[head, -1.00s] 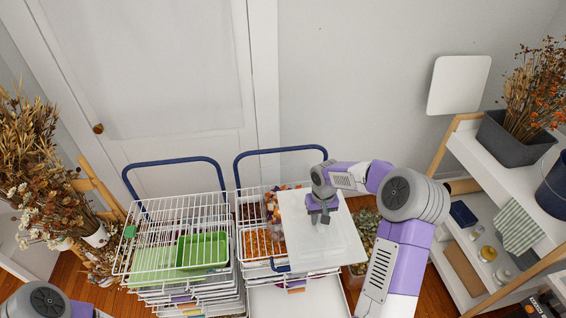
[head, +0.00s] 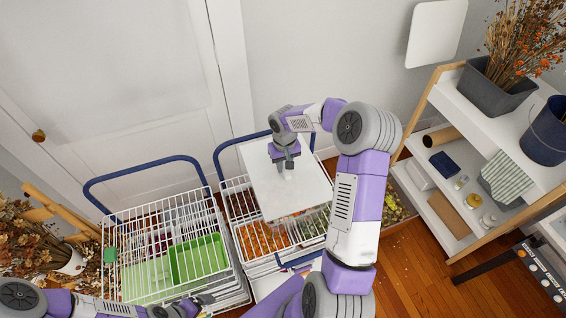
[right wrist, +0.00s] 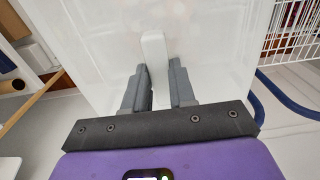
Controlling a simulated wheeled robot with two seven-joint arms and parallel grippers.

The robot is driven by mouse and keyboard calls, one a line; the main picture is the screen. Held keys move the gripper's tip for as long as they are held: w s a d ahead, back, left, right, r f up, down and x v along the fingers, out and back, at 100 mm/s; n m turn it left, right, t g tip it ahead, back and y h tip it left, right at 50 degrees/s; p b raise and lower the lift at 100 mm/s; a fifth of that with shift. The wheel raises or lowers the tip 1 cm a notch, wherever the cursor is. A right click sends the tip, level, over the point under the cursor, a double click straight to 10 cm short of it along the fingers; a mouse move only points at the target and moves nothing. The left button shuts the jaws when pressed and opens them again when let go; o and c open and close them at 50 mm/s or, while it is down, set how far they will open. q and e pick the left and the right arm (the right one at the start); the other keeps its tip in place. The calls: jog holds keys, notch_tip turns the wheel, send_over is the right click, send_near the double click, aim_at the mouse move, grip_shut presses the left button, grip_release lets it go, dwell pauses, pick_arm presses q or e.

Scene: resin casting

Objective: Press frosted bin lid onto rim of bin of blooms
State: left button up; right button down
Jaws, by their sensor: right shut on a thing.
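The frosted bin lid (head: 305,195) is a pale, square, translucent panel above the right-hand wire cart. My right gripper (head: 287,165) is shut on its upright handle, pointing down from above. The right wrist view shows the handle (right wrist: 153,62) between the two fingers (right wrist: 158,85), with the lid spread below. The bin of blooms is mostly hidden beneath the lid; a translucent, mottled part (head: 305,222) shows under its near edge. I cannot tell whether lid and rim touch. My left gripper (head: 203,301) is low over the left cart's near edge, its jaws unclear.
The left wire cart (head: 135,248) holds a green tray (head: 198,258). Orange pieces (head: 262,238) lie in the right cart, left of the lid. Blue handles (head: 145,170) rise behind the carts. A white shelf (head: 480,125) stands at right, with open wooden floor before it.

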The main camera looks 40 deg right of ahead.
aim_at(284, 172)
jog(key=shift+w+f+b, duration=0.1)
jog(key=shift+f+b, duration=0.15)
jog(key=shift+b, duration=0.1)
jog(key=shift+f+b, duration=0.6)
jog(key=shift+f, duration=0.1)
notch_tip(284, 172, down, 2)
jog(key=shift+f+b, duration=0.25)
jog(key=shift+b, duration=0.8)
jog(key=shift+r, duration=0.1)
jog(key=shift+b, duration=0.3)
jog(key=shift+f+b, duration=0.75)
jog(key=shift+f, duration=0.3)
